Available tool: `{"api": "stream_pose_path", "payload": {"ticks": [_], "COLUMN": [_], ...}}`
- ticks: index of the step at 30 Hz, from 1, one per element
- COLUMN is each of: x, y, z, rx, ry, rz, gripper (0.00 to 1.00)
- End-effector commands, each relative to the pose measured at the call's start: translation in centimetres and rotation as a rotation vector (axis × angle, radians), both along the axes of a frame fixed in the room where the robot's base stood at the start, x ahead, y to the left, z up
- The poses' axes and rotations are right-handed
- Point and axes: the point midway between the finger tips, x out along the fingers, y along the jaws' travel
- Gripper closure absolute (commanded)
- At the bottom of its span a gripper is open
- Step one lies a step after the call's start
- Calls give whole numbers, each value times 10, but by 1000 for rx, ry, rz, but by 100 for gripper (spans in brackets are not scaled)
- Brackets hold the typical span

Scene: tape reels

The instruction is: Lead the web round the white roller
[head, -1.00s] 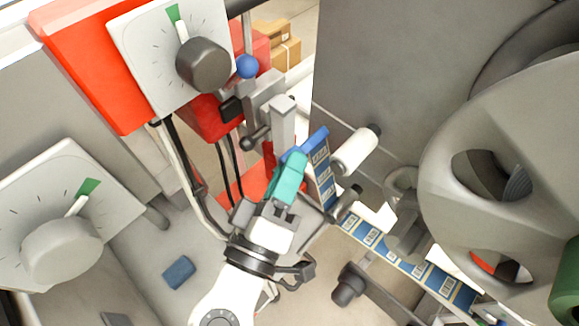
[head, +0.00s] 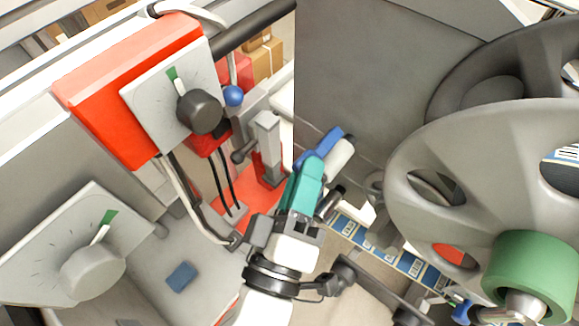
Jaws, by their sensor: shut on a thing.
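The white roller (head: 342,153) sticks out from the grey panel; its near part is hidden behind the web's end and my gripper. The web is a blue strip with white printed labels (head: 385,245), running from the lower right up towards my gripper. Its plain blue leading end (head: 328,142) shows just beyond the teal fingers, at the upper left of the roller. My gripper (head: 307,172) is shut on that end. I cannot tell whether the web touches the roller, and the stretch behind my gripper is hidden.
A large grey reel (head: 440,140) with a green hub (head: 530,275) fills the right. A red box with a dial (head: 175,95) and a grey post (head: 267,135) stand at the left. A dark roller arm (head: 345,268) lies just right of my wrist.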

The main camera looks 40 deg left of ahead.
Motion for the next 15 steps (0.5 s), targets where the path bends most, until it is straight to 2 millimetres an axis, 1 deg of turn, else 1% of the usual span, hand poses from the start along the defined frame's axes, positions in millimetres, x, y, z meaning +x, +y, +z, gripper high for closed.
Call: {"api": "stream_pose_path", "payload": {"ticks": [6, 15], "x": [0, 1], "y": [-23, -46], "z": [-2, -5], "rx": [-1, 0], "ry": [0, 0], "rz": [-2, -1], "gripper": [100, 100]}}
